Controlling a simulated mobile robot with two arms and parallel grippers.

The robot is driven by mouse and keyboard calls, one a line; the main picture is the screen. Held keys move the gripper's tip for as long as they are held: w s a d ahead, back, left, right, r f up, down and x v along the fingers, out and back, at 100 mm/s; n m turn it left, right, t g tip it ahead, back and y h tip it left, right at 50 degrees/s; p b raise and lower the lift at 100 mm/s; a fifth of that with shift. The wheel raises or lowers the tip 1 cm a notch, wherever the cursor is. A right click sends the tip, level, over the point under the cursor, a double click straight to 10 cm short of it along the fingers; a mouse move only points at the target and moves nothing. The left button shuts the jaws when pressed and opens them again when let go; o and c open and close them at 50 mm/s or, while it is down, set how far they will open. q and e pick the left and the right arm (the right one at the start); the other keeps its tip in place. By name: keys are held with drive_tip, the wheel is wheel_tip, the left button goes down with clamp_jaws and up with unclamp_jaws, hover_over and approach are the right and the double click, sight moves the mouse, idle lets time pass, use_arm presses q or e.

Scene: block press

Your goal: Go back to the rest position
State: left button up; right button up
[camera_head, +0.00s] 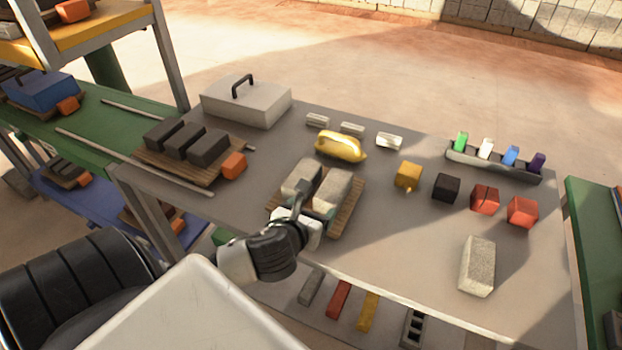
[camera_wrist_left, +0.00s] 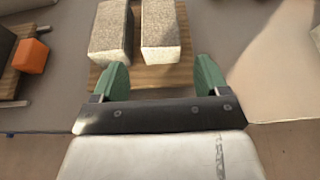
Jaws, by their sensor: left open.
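My left gripper (camera_head: 312,208) reaches in from the left and hovers at the front edge of the grey table, by a wooden pallet (camera_head: 345,220). Two light grey blocks lie side by side on that pallet, a left one (camera_head: 301,178) and a right one (camera_head: 333,189). In the left wrist view the green fingers of my left gripper (camera_wrist_left: 160,80) are spread wide with nothing between them. The left block (camera_wrist_left: 117,35) and right block (camera_wrist_left: 162,28) lie beyond the fingertips. My right gripper is in neither view.
A pallet of dark blocks (camera_head: 178,143) with an orange cube (camera_head: 233,165) stands on the left. A yellow object (camera_head: 340,146) lies behind the grey blocks. Several small cubes and a loose grey block (camera_head: 478,266) are on the right. The table's front middle-right is clear.

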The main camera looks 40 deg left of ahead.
use_arm(q)
drive_tip(key=shift+s, duration=0.1)
idle(0.5)
drive_tip(key=s+d+f+n+g+h, duration=0.2)
drive_tip(key=s+d+f+n+g, duration=0.45)
drive_tip(key=n, duration=0.95)
drive_tip(key=s+d+f+n+g+h, duration=0.1)
drive_tip(key=s+d+n+g, duration=0.2)
drive_tip(key=s+n, duration=0.95)
wheel_tip(320, 180, down, 26)
drive_tip(key=w+n+g, duration=0.1)
drive_tip(key=n+g, duration=0.1)
drive_tip(key=n, duration=0.1)
drive_tip(key=s+a+f, duration=0.3)
drive_tip(key=s+f, duration=1.3)
drive_tip(key=shift+g, duration=0.35)
drive_tip(key=shift+w+m, duration=0.1)
drive_tip(key=shift+m, duration=0.15)
